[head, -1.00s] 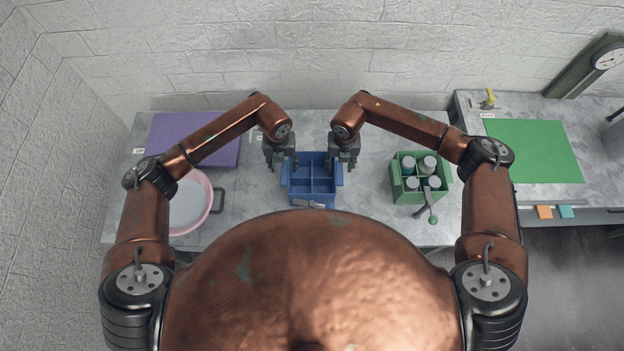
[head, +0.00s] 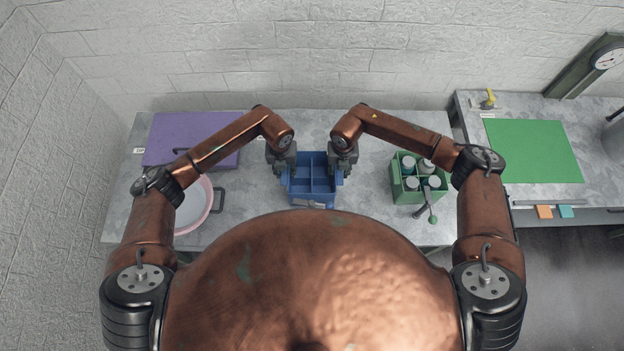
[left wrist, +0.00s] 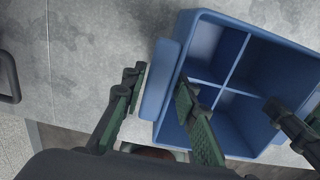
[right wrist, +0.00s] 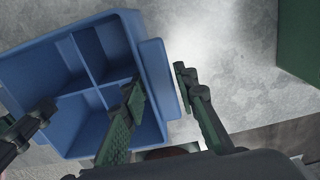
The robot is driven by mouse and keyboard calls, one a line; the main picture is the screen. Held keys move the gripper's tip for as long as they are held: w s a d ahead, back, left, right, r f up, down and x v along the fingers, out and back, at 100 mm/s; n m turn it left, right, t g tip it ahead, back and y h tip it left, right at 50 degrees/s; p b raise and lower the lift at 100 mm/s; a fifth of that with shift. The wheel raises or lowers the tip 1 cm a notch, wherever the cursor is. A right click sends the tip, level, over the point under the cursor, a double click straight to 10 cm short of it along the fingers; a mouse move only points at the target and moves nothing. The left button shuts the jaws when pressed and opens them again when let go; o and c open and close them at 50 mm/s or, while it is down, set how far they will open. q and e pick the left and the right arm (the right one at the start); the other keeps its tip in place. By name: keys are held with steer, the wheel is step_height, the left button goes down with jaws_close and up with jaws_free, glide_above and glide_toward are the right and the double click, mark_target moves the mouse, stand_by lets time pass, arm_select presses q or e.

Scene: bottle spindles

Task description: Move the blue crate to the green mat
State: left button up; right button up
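The blue crate (head: 314,199) stands on the near table with its compartments empty. It also shows in the left wrist view (left wrist: 233,18) and the right wrist view (right wrist: 42,66). My left gripper (left wrist: 160,86) is open, its fingers on either side of the crate's left handle and wall. My right gripper (right wrist: 158,88) is open, its fingers likewise straddling the right handle and wall. One finger of each is inside the crate. The green mat (head: 533,151) lies bare on the separate table at the right.
A green crate (head: 405,197) with several bottles stands to the right of the blue crate. A purple mat (head: 175,137) and a pink-rimmed basin (head: 210,208) are at the left. A gap separates the near table (head: 270,228) from the right table (head: 473,130).

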arm_select(q)
jaws_close()
arm_select(e)
jaws_close()
arm_select(q)
steer(key=shift+r, duration=0.1)
arm_select(e)
steer(key=shift+r, duration=0.1)
